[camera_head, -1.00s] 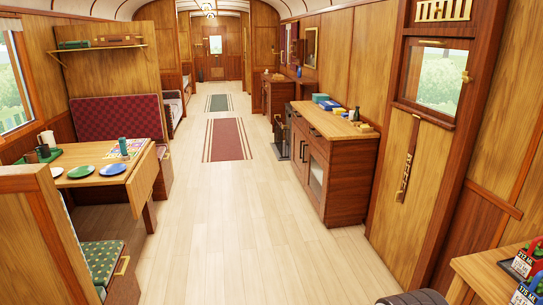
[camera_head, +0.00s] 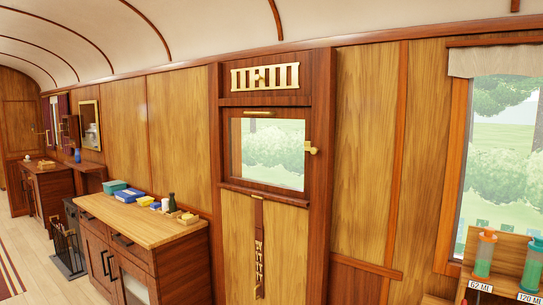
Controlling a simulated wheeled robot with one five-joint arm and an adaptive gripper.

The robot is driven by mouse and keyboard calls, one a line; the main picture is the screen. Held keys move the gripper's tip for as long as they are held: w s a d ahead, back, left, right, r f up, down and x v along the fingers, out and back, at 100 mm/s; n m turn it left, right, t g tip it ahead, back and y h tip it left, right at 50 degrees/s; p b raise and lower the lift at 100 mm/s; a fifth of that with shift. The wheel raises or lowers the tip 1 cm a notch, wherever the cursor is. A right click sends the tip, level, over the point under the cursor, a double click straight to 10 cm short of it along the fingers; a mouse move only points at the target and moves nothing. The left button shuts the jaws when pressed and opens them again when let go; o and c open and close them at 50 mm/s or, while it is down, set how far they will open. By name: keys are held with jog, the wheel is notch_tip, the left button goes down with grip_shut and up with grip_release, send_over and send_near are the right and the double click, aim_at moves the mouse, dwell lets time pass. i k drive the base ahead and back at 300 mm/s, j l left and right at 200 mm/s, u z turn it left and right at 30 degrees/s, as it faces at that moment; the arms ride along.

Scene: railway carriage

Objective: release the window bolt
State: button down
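The window bolt (camera_head: 311,148) is a small brass fitting on the right side of the door window's frame. The door window (camera_head: 268,152) is a framed pane in the wooden door (camera_head: 280,235), with a brass bar (camera_head: 257,112) along its top edge. Its pane looks closed, with greenery behind it. A dark strap with brass pieces (camera_head: 259,250) hangs below the sill. The bolt is too small to tell its exact position. My gripper is not in view.
A wooden cabinet (camera_head: 140,225) with boxes and bottles on top stands left of the door. At the lower right, a wooden rack (camera_head: 510,250) holds labelled bottles. Pale floor (camera_head: 30,230) shows at the far left.

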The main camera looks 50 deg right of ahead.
aim_at(313, 151)
jog(key=i+z, duration=0.25)
jog(key=i, duration=0.65)
jog(key=i+j+z, duration=0.1)
jog(key=i+z, duration=0.2)
jog(key=i, duration=0.6)
jog(key=i+z, duration=0.3)
jog(key=i, duration=0.15)
jog(key=i+j+z, duration=0.15)
jog(key=i+z, duration=0.15)
jog(key=i+j+z, duration=0.3)
jog(key=i, duration=0.25)
jog(key=i+j+z, duration=0.3)
jog(key=i+l, duration=0.05)
jog(key=i, duration=0.05)
